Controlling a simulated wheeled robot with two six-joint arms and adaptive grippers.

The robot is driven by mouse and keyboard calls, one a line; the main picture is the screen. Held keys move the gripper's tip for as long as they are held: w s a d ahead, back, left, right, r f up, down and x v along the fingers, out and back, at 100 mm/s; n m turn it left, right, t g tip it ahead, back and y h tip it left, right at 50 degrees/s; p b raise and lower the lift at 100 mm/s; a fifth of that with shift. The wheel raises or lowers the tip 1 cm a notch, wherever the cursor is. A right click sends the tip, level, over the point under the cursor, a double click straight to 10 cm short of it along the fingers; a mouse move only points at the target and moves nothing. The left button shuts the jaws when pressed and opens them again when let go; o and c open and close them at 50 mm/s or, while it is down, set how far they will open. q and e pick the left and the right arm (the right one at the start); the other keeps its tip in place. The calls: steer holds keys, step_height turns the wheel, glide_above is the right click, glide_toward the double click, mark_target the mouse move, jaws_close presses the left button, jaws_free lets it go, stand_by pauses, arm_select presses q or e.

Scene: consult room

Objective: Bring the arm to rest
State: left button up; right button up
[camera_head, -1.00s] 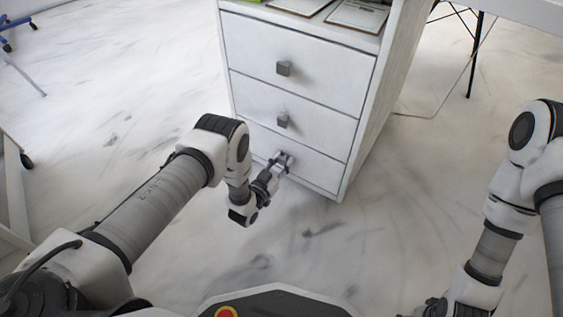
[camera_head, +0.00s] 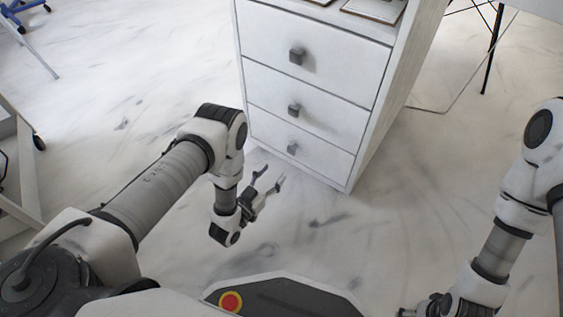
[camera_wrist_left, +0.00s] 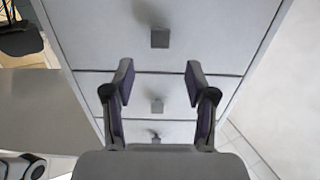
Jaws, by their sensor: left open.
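My left gripper (camera_head: 268,181) is open and empty in the head view, in front of the lower drawers of a white cabinet (camera_head: 313,55) and apart from it. Its two spread fingers also show in the left wrist view (camera_wrist_left: 159,85), with the drawer fronts and dark square knobs beyond them. My left arm reaches in from the left with its elbow bent. My right arm (camera_head: 500,240) is folded at the right edge. Its gripper is low at the bottom edge and its fingers cannot be made out.
The cabinet's three drawers look shut, with knobs at the top (camera_head: 297,56), middle (camera_head: 294,110) and bottom (camera_head: 292,148). Framed items (camera_head: 374,9) lie on the cabinet top. Pale marble floor (camera_head: 100,100) is open at left. A blue wheeled chair base (camera_head: 20,14) stands far left.

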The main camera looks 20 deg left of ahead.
arm_select(q)
steer(key=shift+s+a, duration=0.1)
steer(key=shift+s, duration=0.2)
